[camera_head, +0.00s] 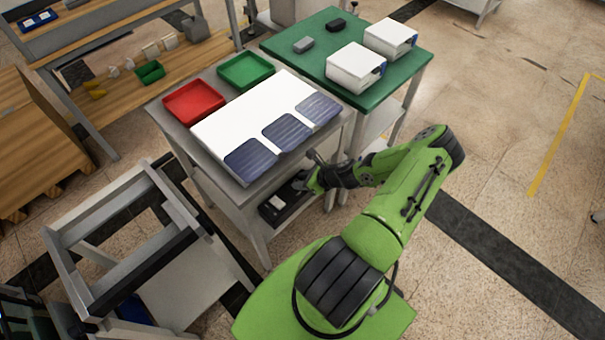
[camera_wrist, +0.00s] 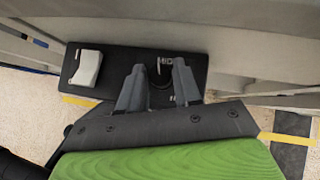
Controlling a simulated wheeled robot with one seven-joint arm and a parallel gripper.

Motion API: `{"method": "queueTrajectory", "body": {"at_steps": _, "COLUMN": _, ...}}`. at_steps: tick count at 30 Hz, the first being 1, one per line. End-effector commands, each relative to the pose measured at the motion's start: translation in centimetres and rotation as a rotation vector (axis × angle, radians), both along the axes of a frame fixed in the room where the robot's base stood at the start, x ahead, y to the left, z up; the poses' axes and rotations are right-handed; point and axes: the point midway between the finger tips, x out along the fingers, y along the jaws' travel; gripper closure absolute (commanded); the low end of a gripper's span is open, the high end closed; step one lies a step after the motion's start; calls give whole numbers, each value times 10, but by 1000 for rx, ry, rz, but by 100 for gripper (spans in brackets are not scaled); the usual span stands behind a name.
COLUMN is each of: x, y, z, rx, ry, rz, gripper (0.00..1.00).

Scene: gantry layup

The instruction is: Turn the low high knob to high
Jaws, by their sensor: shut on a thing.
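A black control panel (camera_wrist: 115,62) is mounted on the front of the grey table, below its top; it also shows in the head view (camera_head: 276,208). A dark round knob (camera_wrist: 160,80) sits on the panel's right part, with a light mark at its upper edge. White lettering, partly hidden, shows beside it and seems to read HIGH; other lettering lower down is mostly covered. My gripper (camera_wrist: 158,72) has one finger on each side of the knob and is shut on it. In the head view my gripper (camera_head: 314,182) is at the panel's right end. The knob's exact setting is unclear.
A white rocker switch (camera_wrist: 87,68) is on the panel's left part. Above, the table carries a white board (camera_head: 225,128) with dark blue panels, a red tray (camera_head: 194,103) and a green tray (camera_head: 246,71). A green-topped table (camera_head: 412,60) stands behind. Open floor lies to the right.

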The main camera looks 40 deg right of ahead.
Motion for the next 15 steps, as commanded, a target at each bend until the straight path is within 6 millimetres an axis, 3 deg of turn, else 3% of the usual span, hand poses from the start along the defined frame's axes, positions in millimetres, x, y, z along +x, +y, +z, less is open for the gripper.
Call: {"method": "queueTrajectory", "body": {"at_steps": 15, "x": 0, "y": 8, "z": 5, "rx": 6, "ry": 2, "rz": -489, "gripper": 98}}
